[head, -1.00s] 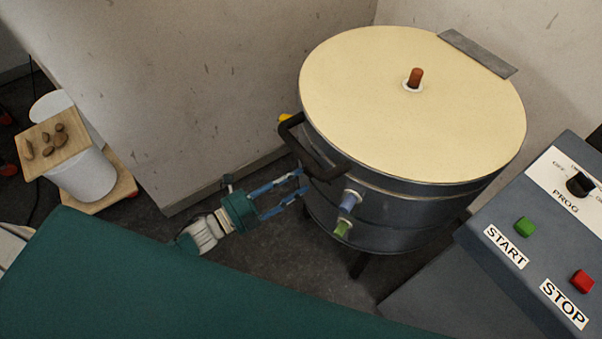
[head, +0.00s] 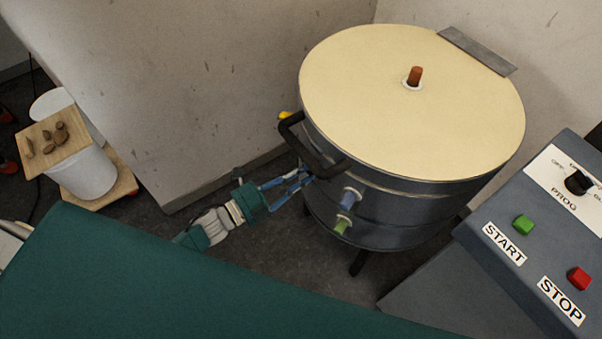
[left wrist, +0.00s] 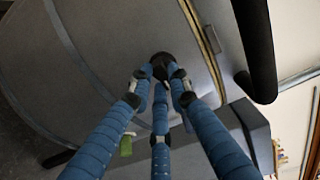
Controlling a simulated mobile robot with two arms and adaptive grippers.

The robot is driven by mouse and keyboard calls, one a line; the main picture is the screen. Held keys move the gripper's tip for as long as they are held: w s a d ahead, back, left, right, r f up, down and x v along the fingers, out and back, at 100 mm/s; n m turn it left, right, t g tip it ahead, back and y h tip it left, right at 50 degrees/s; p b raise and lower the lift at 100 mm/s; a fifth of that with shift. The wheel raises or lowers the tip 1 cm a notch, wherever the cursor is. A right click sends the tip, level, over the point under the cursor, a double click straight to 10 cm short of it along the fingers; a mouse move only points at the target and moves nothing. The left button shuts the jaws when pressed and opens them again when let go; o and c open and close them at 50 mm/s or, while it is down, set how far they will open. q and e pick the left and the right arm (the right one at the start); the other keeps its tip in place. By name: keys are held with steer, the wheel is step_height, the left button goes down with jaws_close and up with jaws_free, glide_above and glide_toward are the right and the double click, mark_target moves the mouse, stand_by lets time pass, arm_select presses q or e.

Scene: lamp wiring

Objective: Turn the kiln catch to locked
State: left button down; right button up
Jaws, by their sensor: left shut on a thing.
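The kiln (head: 405,212) is a dark grey drum with a cream lid (head: 400,110), which is down. My left gripper (head: 308,176) is at the kiln's left side, just below the black lid handle (head: 312,152). In the left wrist view its blue fingers (left wrist: 161,76) come together on a small dark knob (left wrist: 161,60) on the kiln's side, which appears to be the catch. The fingers cover most of it, so I cannot tell which way it is turned. In the head view the knob is hidden. My right gripper is out of view.
The handle also shows close by in the left wrist view (left wrist: 259,45). A control box (head: 490,265) stands at right. A white bucket (head: 85,180) stands at left.

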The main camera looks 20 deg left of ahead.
arm_select(q)
steer(key=shift+n, duration=0.3)
steer(key=shift+s+d+r+n+p, duration=0.1)
steer(key=shift+n+p, duration=0.4)
steer(key=shift+n, duration=3.85)
steer(key=shift+s+d+r+n+p, duration=0.1)
steer(key=shift+n+p, duration=0.4)
steer(key=shift+n, duration=3.85)
steer(key=c, duration=1.6)
jaws_free()
steer(key=shift+c, duration=0.2)
steer(key=shift+a, duration=0.1)
